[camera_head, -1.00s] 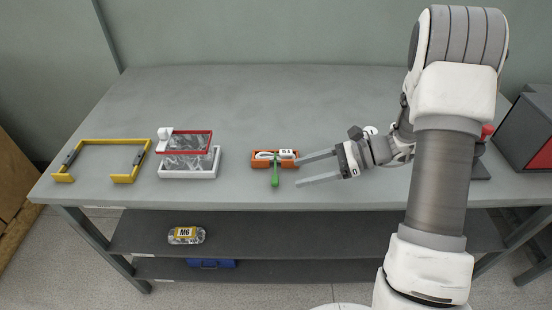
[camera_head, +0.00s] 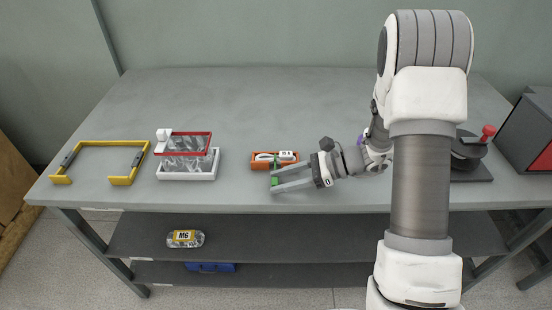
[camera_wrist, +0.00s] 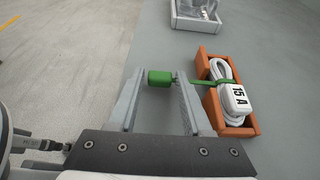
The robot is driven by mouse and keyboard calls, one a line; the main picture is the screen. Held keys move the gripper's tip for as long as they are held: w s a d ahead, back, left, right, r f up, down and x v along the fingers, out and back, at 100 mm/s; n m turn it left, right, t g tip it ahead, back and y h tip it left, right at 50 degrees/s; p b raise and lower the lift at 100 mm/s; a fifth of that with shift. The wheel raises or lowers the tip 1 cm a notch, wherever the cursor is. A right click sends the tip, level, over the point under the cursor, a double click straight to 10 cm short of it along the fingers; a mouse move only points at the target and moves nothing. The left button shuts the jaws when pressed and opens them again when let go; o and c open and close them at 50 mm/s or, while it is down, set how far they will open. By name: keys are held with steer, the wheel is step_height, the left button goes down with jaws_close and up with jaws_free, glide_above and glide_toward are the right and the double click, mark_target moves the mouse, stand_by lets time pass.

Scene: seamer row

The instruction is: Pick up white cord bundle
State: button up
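The white cord bundle (camera_head: 285,155) lies coiled in a small orange open-topped holder (camera_head: 259,167) near the table's front edge. In the wrist view the bundle (camera_wrist: 221,70) has a white block marked "15 A". A thin green strip crosses the bundle and ends in a green cylindrical grip (camera_wrist: 160,78), which sticks out beyond the holder. My gripper (camera_head: 272,181) is open at the holder's front side. The green grip sits between its fingertips, also in the wrist view (camera_wrist: 159,74). I cannot tell whether either finger touches it.
A white tray (camera_head: 186,176) with a clear bag and red frame stands left of the holder, a yellow frame (camera_head: 112,142) farther left. A black device with a red knob (camera_head: 488,130) and a grey box (camera_head: 528,135) stand right. The table's back is clear.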

jaws_close()
